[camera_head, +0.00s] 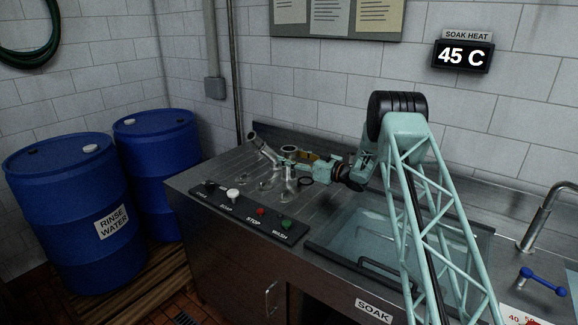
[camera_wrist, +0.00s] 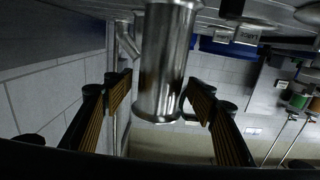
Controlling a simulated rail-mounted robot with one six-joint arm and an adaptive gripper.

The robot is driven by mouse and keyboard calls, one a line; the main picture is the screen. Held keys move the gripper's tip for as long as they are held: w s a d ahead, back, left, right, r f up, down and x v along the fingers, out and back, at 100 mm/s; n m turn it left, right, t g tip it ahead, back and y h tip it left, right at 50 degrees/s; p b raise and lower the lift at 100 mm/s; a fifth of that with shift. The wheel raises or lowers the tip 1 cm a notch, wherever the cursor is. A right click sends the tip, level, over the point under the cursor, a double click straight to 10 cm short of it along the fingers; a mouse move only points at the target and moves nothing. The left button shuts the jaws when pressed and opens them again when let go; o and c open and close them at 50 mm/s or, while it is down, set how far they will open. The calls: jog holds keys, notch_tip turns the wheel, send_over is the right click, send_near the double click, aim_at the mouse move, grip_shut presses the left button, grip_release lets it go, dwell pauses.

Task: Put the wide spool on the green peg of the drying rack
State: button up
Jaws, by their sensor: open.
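A bare metal spool with flanged ends (camera_head: 288,168) stands on the steel worktop in the head view, beside a branched metal fitting (camera_head: 262,147). In the wrist view a shiny flanged spool (camera_wrist: 166,58) fills the middle, with a finger on each side. My gripper (camera_head: 305,167) is open around it; its fingers also show in the wrist view (camera_wrist: 160,88), with visible gaps to the spool. I cannot tell from size alone whether it is the wide one. The drying rack and green peg are not clearly identifiable.
A water-filled soak sink (camera_head: 385,241) is to the right, under my arm. Blue barrels (camera_head: 65,205) stand left. Small coloured items (camera_wrist: 299,99) show at the wrist view's right.

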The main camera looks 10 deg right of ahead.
jog(key=shift+c, duration=0.4)
jog(key=c, duration=1.2)
jog(key=shift+r, duration=0.15)
notch_tip(320, 180, up, 10)
jog(key=p, duration=0.1)
dwell(0.6)
